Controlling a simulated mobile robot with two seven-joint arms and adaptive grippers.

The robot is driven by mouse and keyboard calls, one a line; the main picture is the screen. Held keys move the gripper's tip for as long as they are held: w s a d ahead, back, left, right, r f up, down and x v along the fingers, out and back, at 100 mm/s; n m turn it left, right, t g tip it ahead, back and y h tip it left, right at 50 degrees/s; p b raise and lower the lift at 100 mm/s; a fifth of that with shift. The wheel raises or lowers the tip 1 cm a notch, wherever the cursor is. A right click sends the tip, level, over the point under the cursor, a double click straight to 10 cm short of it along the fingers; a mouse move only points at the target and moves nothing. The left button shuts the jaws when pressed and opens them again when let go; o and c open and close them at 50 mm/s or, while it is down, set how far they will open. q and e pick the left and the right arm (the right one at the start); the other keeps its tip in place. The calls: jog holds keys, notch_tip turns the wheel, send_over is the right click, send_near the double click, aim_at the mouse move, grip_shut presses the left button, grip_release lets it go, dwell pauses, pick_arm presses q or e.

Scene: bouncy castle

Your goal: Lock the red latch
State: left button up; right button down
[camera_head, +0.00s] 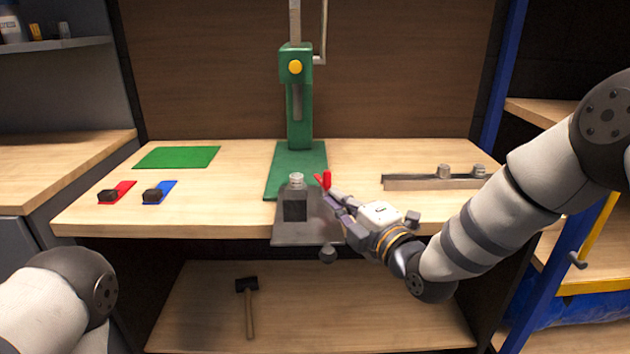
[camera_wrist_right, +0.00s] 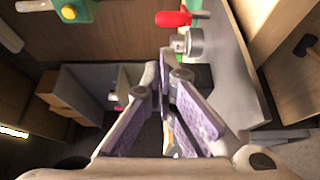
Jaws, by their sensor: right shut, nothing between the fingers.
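The red latch (camera_head: 326,180) is a small red handle on a grey metal plate (camera_head: 292,234) at the front of the workbench. In the right wrist view the red handle (camera_wrist_right: 172,19) lies at the top, beside a silver cylinder (camera_wrist_right: 193,42). My right gripper (camera_head: 334,197) reaches in from the right, its fingertips just below and right of the latch. The right wrist view shows its fingers (camera_wrist_right: 167,62) shut and empty, with a small gap to the latch. A dark block (camera_head: 294,208) stands on the plate, left of the latch. My left gripper is out of view.
A green press (camera_head: 298,110) stands behind the plate. A metal bar (camera_head: 425,183) with knobs lies at right. Red (camera_head: 123,189) and blue (camera_head: 166,189) pads with dark blocks and a green mat (camera_head: 178,157) lie at left. A hammer (camera_head: 248,305) lies on the lower shelf.

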jog(key=x, duration=0.2)
jog(key=b+x, duration=0.1)
jog(key=x, duration=0.4)
jog(key=shift+w+a+f+b, duration=0.2)
jog(key=shift+w+f+b, duration=0.05)
jog(key=shift+w+b, duration=0.05)
jog(key=shift+w+a+r, duration=0.25)
jog(key=shift+w, duration=0.25)
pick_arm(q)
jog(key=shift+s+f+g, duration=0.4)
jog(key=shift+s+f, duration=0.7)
